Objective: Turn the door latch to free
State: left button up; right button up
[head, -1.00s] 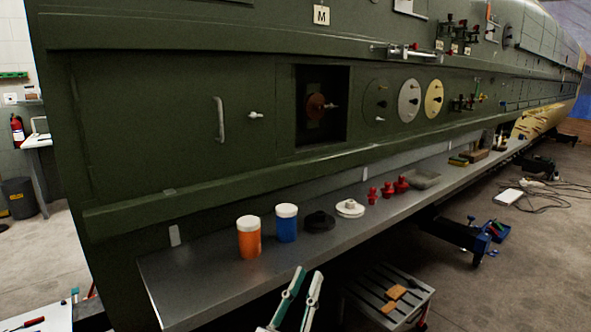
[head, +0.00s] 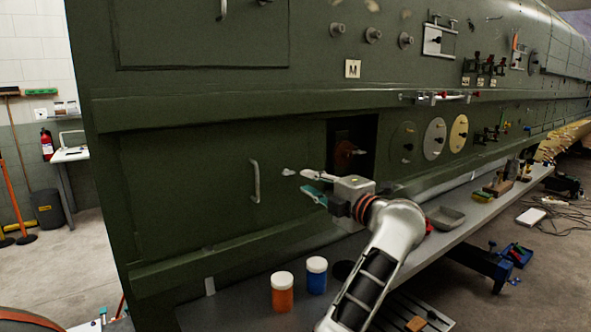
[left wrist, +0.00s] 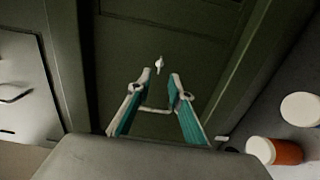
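The green door panel (head: 190,190) is shut in the fuselage side, with a pale vertical handle (head: 255,181). The small pale door latch (head: 289,172) is right of the handle and points roughly sideways. My left gripper (head: 309,183) is just right of the latch, its fingers pointing at it. In the left wrist view, the latch (left wrist: 159,65) shows just beyond and between the tips of my left gripper (left wrist: 160,76). The fingers are spread, with nothing between them; they look apart from the latch. My right gripper is out of view.
A dark square recess with a reddish-brown round part (head: 344,155) is right of the latch, close behind my gripper. Below is a grey shelf (head: 235,312) with an orange jar (head: 282,295) and a blue jar (head: 316,277). Round plates (head: 434,138) lie further right.

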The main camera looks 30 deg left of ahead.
aim_at(291, 174)
pick_arm(q)
jog(key=p+x, duration=0.1)
jog(key=x, duration=0.6)
jog(key=shift+a, duration=0.15)
grip_shut()
